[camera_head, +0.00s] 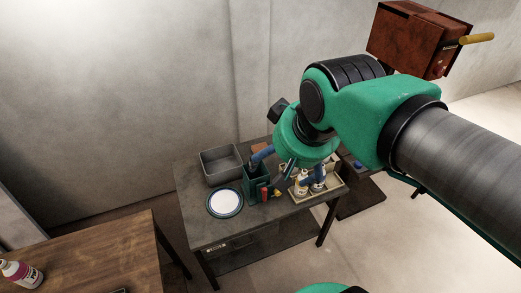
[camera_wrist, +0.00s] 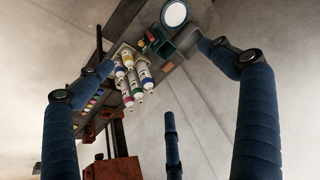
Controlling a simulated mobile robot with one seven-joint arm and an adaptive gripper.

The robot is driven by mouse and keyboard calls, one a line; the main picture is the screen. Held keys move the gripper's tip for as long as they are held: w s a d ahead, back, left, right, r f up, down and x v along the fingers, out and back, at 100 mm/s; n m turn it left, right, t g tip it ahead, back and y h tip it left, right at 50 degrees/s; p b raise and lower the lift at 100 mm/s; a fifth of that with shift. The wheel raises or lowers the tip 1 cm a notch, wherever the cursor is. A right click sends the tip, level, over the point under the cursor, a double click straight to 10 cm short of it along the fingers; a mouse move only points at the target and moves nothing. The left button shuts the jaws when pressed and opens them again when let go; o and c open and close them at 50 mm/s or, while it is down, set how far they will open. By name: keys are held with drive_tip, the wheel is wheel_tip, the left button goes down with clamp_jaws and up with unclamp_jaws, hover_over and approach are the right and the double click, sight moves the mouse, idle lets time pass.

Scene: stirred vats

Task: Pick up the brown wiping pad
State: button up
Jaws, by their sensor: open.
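My gripper (camera_head: 286,172) is open and empty, with blue fingers, and hangs over the dark grey table (camera_head: 208,232) in the head view. In the wrist view its fingers (camera_wrist: 155,60) are spread wide, with the table beyond them. A small brownish patch (camera_head: 262,147) shows at the table's back edge in the head view, partly hidden by my gripper. A small tan piece (camera_wrist: 167,67) lies beside the green holder in the wrist view. I cannot tell whether either is the brown wiping pad.
The table holds a grey bin (camera_head: 221,164), a white round dish (camera_head: 225,203), a green holder (camera_head: 256,188) and a tray of several bottles (camera_wrist: 135,80). A wooden table (camera_head: 95,255) with a bottle (camera_head: 20,273) stands front left. A red-brown box (camera_head: 408,38) is at upper right.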

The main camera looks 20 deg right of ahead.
drive_tip(key=w+d+r+m, duration=0.1)
drive_tip(key=w+r+m, duration=0.1)
drive_tip(key=w, duration=0.7)
drive_tip(key=m+g+p, duration=0.4)
drive_tip(key=m+g, duration=0.1)
drive_tip(key=m, duration=1)
hover_over(260, 149)
wheel_tip(260, 149, down, 44)
drive_tip(key=f, duration=0.1)
drive_tip(key=shift+d, duration=0.5)
drive_tip(key=shift+s+f, duration=0.1)
drive_tip(key=shift+f+b, duration=0.3)
drive_tip(key=shift+f, duration=3.9)
drive_tip(key=shift+f, duration=0.15)
